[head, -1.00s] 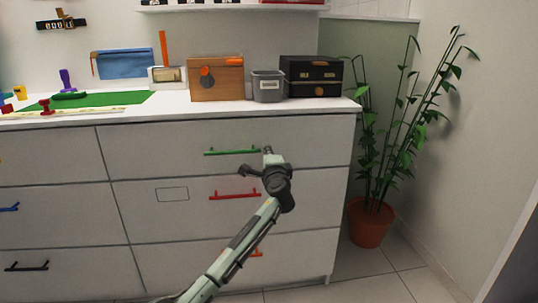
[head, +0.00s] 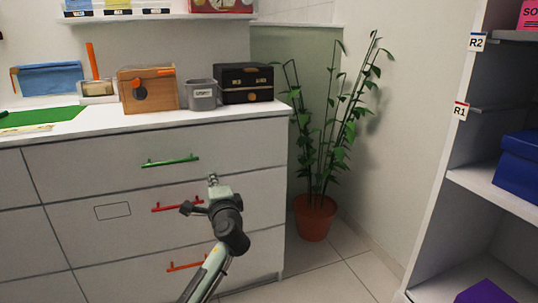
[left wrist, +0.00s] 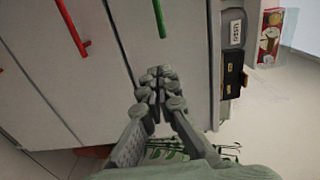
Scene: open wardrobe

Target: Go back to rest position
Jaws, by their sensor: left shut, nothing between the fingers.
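My left gripper (head: 213,181) is in front of the white dresser (head: 85,182), close to the right-hand drawers. In the head view it overlaps the right end of the red handle (head: 177,206) and lies below the green handle (head: 170,160). Its fingers are shut with nothing between them. The left wrist view shows the fingertips (left wrist: 158,78) together, with the green handle (left wrist: 160,18) and red handle (left wrist: 72,28) beyond. The drawers in view look closed. My right gripper is in neither view.
On the dresser top are a wooden box (head: 158,90), a grey bin (head: 203,103) and a black box (head: 245,95). A potted plant (head: 315,222) stands on the floor to the right. An open shelf (head: 440,170) with a blue box (head: 520,165) is at the right edge. Floor tiles between are clear.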

